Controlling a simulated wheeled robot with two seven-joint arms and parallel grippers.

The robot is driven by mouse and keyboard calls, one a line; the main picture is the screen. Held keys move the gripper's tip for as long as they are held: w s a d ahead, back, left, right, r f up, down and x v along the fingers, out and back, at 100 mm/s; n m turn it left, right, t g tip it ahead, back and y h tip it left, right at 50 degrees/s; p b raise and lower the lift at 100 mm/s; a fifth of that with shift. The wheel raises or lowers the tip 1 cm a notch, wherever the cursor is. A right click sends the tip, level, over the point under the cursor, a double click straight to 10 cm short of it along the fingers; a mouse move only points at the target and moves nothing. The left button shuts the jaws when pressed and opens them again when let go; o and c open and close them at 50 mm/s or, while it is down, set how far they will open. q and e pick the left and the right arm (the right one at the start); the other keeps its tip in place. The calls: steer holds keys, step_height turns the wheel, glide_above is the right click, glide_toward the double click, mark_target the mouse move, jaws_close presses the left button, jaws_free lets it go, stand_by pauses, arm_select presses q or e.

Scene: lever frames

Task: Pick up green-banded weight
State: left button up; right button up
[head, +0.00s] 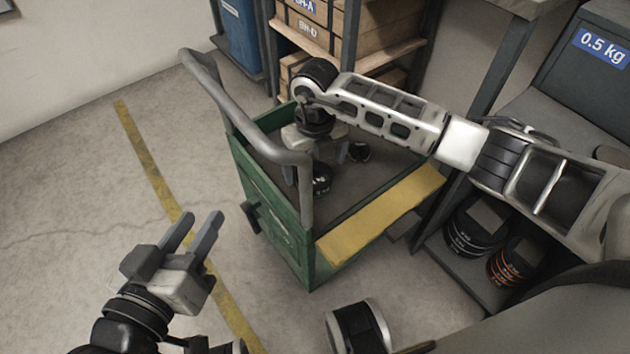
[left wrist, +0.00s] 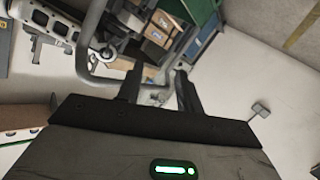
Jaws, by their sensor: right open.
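No green band can be made out on any weight in view. A dark weight with pale markings (head: 322,180) stands in the green cart (head: 275,205), just below my right gripper (head: 338,153). Another small dark round thing (head: 359,152) is beside that gripper's far finger. My right gripper points down into the cart, open; its wrist partly hides the fingers, and I cannot tell whether they touch a weight. My left gripper (head: 205,217) is open and empty over the floor, left of the cart. Its fingers also show apart in the left wrist view (left wrist: 158,80).
The cart has a grey push handle (head: 245,125) and a yellow edge board (head: 380,215). On a low shelf at right are dark weights (head: 470,230) and orange-banded weights (head: 515,262). A 0.5 kg bin (head: 590,65) stands above. The floor at left is free.

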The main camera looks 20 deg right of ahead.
step_height(320, 180, down, 3)
steer(key=shift+r+b, duration=0.15)
steer(key=shift+b, duration=0.15)
steer(key=c, duration=1.7)
arm_select(q)
steer(key=shift+w+d+r+t+h, duration=0.15)
steer(key=shift+d+r+t+h, duration=0.15)
steer(key=shift+r, duration=0.3)
arm_select(e)
steer(key=shift+r, duration=0.2)
steer(key=shift+c, duration=0.8)
